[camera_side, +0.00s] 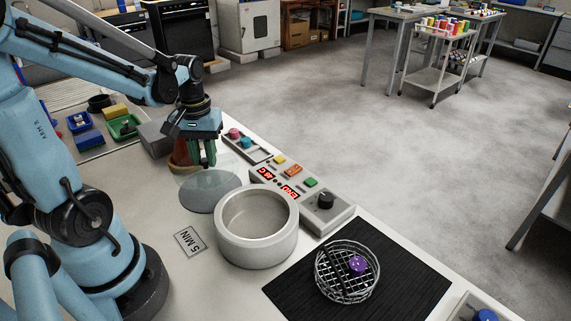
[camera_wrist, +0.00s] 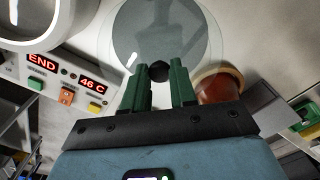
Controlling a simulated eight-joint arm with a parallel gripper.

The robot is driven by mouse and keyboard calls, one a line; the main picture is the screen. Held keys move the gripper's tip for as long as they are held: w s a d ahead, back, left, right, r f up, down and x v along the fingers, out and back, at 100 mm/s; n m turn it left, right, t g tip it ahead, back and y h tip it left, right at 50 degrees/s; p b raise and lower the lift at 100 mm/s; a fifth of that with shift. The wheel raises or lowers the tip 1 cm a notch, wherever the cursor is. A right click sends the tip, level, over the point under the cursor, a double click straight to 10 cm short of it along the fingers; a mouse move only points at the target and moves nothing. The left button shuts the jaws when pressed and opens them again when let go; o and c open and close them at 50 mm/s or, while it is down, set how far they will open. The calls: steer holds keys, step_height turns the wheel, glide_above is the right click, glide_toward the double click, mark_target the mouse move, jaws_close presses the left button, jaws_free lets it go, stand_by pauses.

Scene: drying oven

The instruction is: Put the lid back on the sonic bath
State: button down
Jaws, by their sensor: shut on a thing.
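The sonic bath (camera_side: 257,248) is a round pale-grey tub, open at the top and empty-looking, in the middle of the side view. Its rim also shows at the upper left of the wrist view (camera_wrist: 45,42). The lid (camera_side: 190,181) is a clear glass disc with a dark knob. In the wrist view the lid (camera_wrist: 120,45) spreads beyond my fingertips, with the knob (camera_wrist: 159,71) between them. My gripper (camera_side: 203,162) points down and is shut on the lid's knob, behind and left of the bath. The lid looks slightly above a grey disc-shaped patch (camera_side: 218,198); the exact gap is unclear.
A control panel (camera_side: 325,213) with red displays and buttons stands right of the bath. A brown pot (camera_wrist: 218,87) is close beside my gripper. A wire basket (camera_side: 345,285) with a purple item sits on a black mat (camera_side: 415,267). A "5 MIN" card (camera_side: 190,241) lies left of the bath.

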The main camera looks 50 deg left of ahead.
mark_target(205, 160)
step_height(205, 160, up, 4)
steer(key=shift+f, duration=0.15)
steer(key=shift+d+r, duration=0.15)
steer(key=shift+r, duration=0.05)
steer(key=d+r+m, duration=0.2)
steer(key=d+m, duration=0.3)
steer(key=d, duration=0.4)
steer(key=d+r+m, duration=0.2)
steer(key=d+m, duration=0.2)
steer(key=d, duration=0.5)
step_height(205, 160, down, 6)
steer(key=shift+w+f, duration=0.15)
steer(key=shift+w, duration=0.2)
steer(key=shift+d+f, duration=0.1)
steer(key=shift+f, duration=0.05)
stand_by(1.3)
steer(key=c, duration=0.8)
jaws_free()
